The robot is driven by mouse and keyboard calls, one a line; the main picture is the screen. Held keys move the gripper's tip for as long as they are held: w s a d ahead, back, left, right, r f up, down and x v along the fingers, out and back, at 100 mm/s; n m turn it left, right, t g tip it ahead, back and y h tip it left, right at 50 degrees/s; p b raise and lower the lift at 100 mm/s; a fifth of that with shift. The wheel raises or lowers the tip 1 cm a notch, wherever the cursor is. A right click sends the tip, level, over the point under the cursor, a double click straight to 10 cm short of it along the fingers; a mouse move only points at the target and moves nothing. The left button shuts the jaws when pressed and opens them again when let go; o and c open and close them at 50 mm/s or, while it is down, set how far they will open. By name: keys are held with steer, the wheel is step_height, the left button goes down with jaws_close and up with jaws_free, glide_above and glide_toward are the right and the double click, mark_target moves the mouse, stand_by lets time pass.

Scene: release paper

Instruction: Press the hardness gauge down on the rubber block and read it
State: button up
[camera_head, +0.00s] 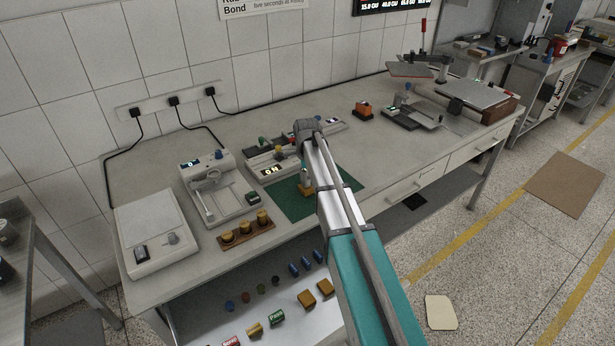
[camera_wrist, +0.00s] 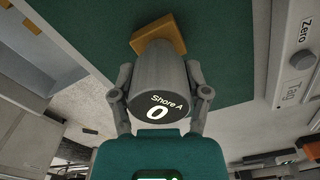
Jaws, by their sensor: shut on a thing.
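The hardness gauge (camera_wrist: 158,82) is a grey round body with a dark dial that reads "Shore A 0" in the wrist view. My gripper (camera_wrist: 162,98) is shut on it, one finger at each side. The rubber block (camera_wrist: 158,27) is amber and lies beyond the gauge's far end, on a green mat (camera_wrist: 90,35). The gauge hides part of the block, and I cannot tell whether they touch. In the head view the block (camera_head: 306,188) shows on the mat (camera_head: 347,180), beside my arm, which hides most of my gripper and the gauge.
A wooden rack (camera_head: 237,243) with several brass weights stands left of the mat. A white scale (camera_head: 158,255) and a tester with a display (camera_head: 222,205) stand farther left. Another display instrument (camera_head: 262,161) is close behind the mat.

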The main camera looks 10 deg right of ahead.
steer(key=shift+f+b, duration=0.3)
stand_by(2.3)
stand_by(0.7)
steer(key=o, duration=1.1)
steer(key=shift+o, duration=0.2)
steer(key=shift+r, duration=0.15)
